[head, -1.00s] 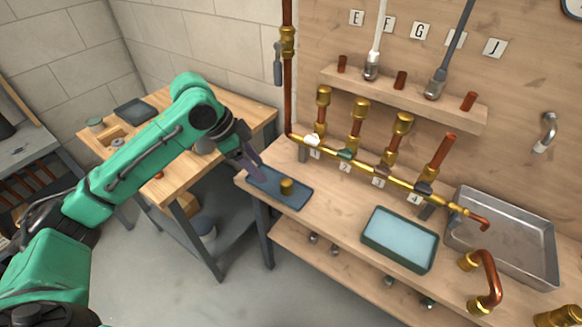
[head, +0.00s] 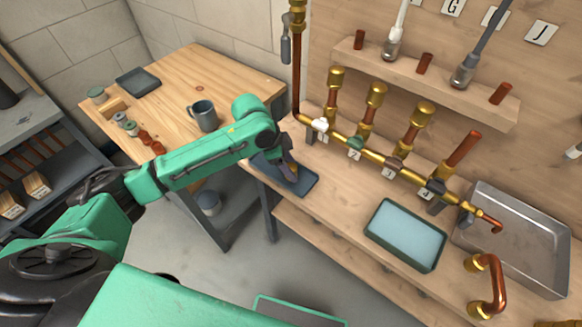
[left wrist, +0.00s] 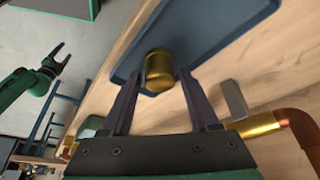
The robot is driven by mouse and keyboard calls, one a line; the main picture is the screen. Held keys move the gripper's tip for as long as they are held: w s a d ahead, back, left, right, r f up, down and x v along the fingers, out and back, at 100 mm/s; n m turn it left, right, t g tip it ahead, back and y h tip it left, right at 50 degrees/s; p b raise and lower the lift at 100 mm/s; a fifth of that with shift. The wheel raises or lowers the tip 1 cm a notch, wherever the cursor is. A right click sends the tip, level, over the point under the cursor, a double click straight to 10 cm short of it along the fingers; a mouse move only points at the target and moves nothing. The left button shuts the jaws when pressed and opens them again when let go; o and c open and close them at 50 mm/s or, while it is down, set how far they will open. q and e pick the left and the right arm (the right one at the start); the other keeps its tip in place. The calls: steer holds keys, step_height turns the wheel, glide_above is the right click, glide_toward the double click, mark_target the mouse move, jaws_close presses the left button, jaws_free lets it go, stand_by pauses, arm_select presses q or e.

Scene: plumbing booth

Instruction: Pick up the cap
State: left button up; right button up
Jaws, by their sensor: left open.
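The cap, a short brass cylinder, sits on a dark blue tray (head: 304,185) at the left end of the workbench. In the left wrist view the cap (left wrist: 158,72) lies between the fingertips of my left gripper (left wrist: 160,75), with a gap visible on both sides. My left gripper (head: 288,170) reaches down over the tray in the head view and hides most or all of the cap there. It is open and holds nothing. My right gripper (left wrist: 62,54) shows small in the left wrist view, away from the bench, with its fingers apart.
A brass manifold (head: 372,156) with valves runs along the bench behind the tray. A teal-rimmed tray (head: 405,235) and a metal basin (head: 515,240) stand to the right. A side table holds a dark mug (head: 203,116).

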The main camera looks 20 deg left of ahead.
arm_select(q)
steer(key=shift+d+f, duration=0.1)
steer(key=shift+f, duration=0.2)
steer(key=shift+w, duration=0.1)
steer(key=shift+c, duration=0.6)
jaws_close()
arm_select(e)
steer(key=shift+s, duration=0.55)
arm_select(q)
step_height(320, 180, up, 21)
step_height(320, 180, up, 4)
steer(key=p, duration=0.6)
glide_above(291, 166)
steer(key=shift+f+b, duration=0.15)
steer(key=shift+b, duration=0.15)
arm_select(e)
step_height(291, 166, up, 5)
steer(key=shift+r, duration=0.2)
arm_select(q)
steer(key=shift+f, duration=0.1)
